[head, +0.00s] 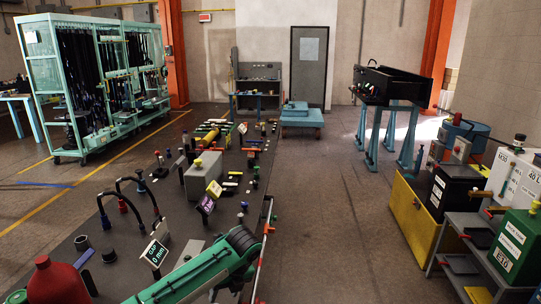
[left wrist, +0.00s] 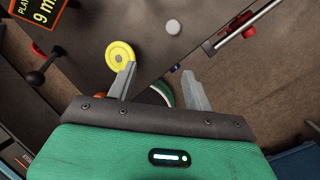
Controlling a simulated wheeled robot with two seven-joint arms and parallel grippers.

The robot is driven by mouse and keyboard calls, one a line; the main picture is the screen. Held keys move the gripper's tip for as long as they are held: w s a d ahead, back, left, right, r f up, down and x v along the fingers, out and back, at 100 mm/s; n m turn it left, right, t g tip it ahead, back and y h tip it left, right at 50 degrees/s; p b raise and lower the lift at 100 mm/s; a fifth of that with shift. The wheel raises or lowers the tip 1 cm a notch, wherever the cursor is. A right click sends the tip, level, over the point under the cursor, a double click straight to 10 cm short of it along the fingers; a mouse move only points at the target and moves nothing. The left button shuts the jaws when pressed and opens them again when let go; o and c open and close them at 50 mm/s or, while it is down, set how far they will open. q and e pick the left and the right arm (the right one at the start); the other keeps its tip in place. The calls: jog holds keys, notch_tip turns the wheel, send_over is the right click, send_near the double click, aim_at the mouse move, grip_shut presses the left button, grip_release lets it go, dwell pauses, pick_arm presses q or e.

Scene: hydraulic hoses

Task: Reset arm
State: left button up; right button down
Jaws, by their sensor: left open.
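My left arm comes in at the bottom of the head view, its green links stretched over the near right part of the long dark bench (head: 130,215). In the left wrist view my left gripper (left wrist: 158,69) has its two grey fingers spread apart. Nothing is held between them. A yellow disc (left wrist: 120,54) shows by the left fingertip; whether they touch I cannot tell. A small white round piece (left wrist: 173,26) lies on the dark surface beyond the fingers. A green and white ringed piece (left wrist: 160,95) is partly hidden behind the gripper. My right gripper is not in view.
A rail (head: 265,235) runs along the bench's right edge, close to my left arm. Black hoses (head: 140,195) arch up at the left. A red can (head: 52,280) stands near left. Green E10 can (head: 515,245) and yellow box (head: 415,215) stand right. The middle floor is clear.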

pick_arm(q)
jog(key=s+d+f+n+h, duration=0.3)
jog(key=s+f+n, duration=0.2)
jog(key=s, duration=0.4)
jog(key=s+d+f+n+h, duration=0.25)
jog(key=s+f+n, duration=0.3)
jog(key=s, duration=0.35)
jog(key=s+a+r+n+t+y, duration=0.1)
jog(key=s+a+r+n+t, duration=0.1)
jog(key=s+a+n, duration=0.7)
jog(key=s+a+r+n+t, duration=0.1)
jog(key=s+a+n, duration=0.4)
jog(key=s+n, duration=0.4)
notch_tip(320, 180, down, 30)
jog(key=s+m+g, duration=0.1)
jog(key=s, duration=0.1)
jog(key=s+a+f, duration=0.2)
jog(key=s+f, duration=0.7)
jog(key=f, duration=0.1)
jog(key=s+a+f+g, duration=0.1)
jog(key=s+f, duration=0.9)
jog(key=shift+s+a+y, duration=0.15)
jog(key=shift+a+y, duration=0.2)
